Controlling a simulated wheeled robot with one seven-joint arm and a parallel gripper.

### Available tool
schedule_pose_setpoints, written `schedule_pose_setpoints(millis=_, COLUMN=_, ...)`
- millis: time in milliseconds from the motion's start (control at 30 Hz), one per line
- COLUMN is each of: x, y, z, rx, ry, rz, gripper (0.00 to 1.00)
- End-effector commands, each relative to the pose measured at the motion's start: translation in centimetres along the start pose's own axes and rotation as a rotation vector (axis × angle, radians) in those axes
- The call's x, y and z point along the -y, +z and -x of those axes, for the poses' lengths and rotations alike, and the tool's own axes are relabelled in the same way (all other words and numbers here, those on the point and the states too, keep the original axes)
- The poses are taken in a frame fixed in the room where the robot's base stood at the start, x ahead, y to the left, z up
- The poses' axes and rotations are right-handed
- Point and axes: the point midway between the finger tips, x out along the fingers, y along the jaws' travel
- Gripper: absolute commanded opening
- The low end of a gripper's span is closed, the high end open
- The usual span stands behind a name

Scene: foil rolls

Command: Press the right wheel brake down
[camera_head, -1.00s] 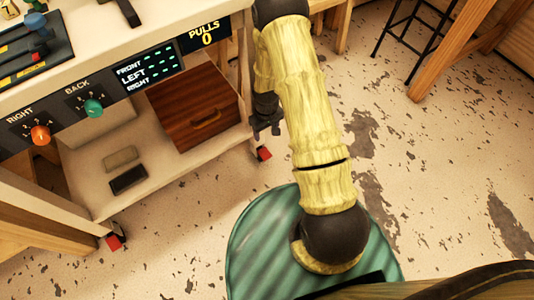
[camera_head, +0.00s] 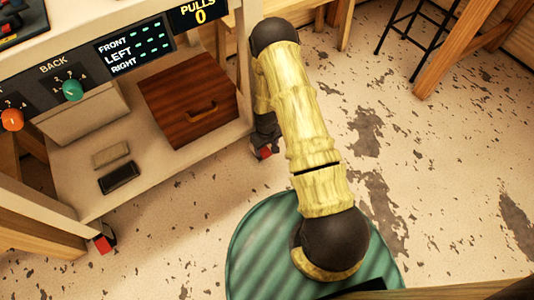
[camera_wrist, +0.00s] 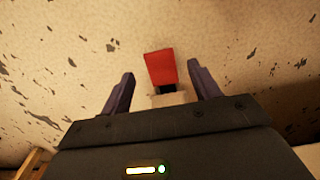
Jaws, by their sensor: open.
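The right wheel brake is a small red pedal (camera_head: 262,153) at the foot of the cart's right leg. In the wrist view the red pedal (camera_wrist: 161,66) is upper centre, tilted, with a pale block below it. My gripper (camera_wrist: 161,77) is open, one dark finger on each side, with the pedal between and a little beyond the fingertips. In the head view my gripper (camera_head: 267,140) is just above the pedal and partly hides it. I cannot tell whether they touch. The other red brake (camera_head: 105,241) is at the left leg.
The cart has a lower shelf (camera_head: 160,175) with a brown drawer box (camera_head: 190,100) and a dark block (camera_head: 119,177). Its front panel (camera_head: 125,55) carries knobs and a display. A black stool (camera_head: 415,30) stands at upper right.

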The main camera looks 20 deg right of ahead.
Motion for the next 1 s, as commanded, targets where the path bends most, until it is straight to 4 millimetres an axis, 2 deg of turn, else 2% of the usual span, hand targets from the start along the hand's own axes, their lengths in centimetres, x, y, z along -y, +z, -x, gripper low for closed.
schedule_pose_setpoints(millis=33, x=0.0, y=0.0, z=-1.3, rx=0.001, ry=0.0, rz=0.0, gripper=0.62)
schedule_pose_setpoints(millis=200, x=0.0, y=0.0, z=-2.9, rx=0.0, ry=0.0, rz=0.0, gripper=0.62)
schedule_pose_setpoints(millis=533, x=0.0, y=0.0, z=-3.1, rx=0.0, ry=0.0, rz=0.0, gripper=0.62)
schedule_pose_setpoints(millis=567, x=0.0, y=0.0, z=-3.1, rx=0.0, ry=0.0, rz=0.0, gripper=0.58)
schedule_pose_setpoints(millis=767, x=0.0, y=0.0, z=-3.1, rx=0.0, ry=0.0, rz=0.0, gripper=0.19)
schedule_pose_setpoints(millis=1000, x=-0.2, y=0.1, z=-3.1, rx=-0.007, ry=0.001, rz=-0.002, gripper=0.17)
